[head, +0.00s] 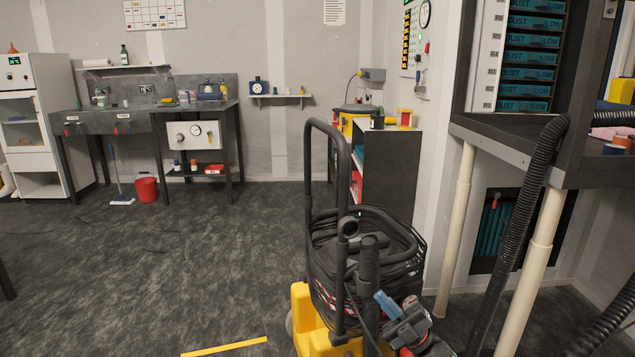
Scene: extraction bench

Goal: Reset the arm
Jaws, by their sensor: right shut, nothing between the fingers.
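My right gripper (387,304) is low in the head view, right of centre. It is grey with blue fingertips, shut and empty. It overlaps the front right side of a yellow wheeled machine (315,325) with a tall black handle and coiled black cable (375,245). I cannot tell whether the gripper touches the machine. A thick black ribbed hose (532,205) slants down at the right, apart from the gripper. Which part the task calls the arm is not clear from this view. My left gripper is not in view.
A workbench with a raised frame and pale legs (540,265) stands at the right. A dark shelf unit (395,175) is behind the machine. A grey bench (140,110), a red bucket (146,189) and a mop are at the back left. The left floor is mostly clear.

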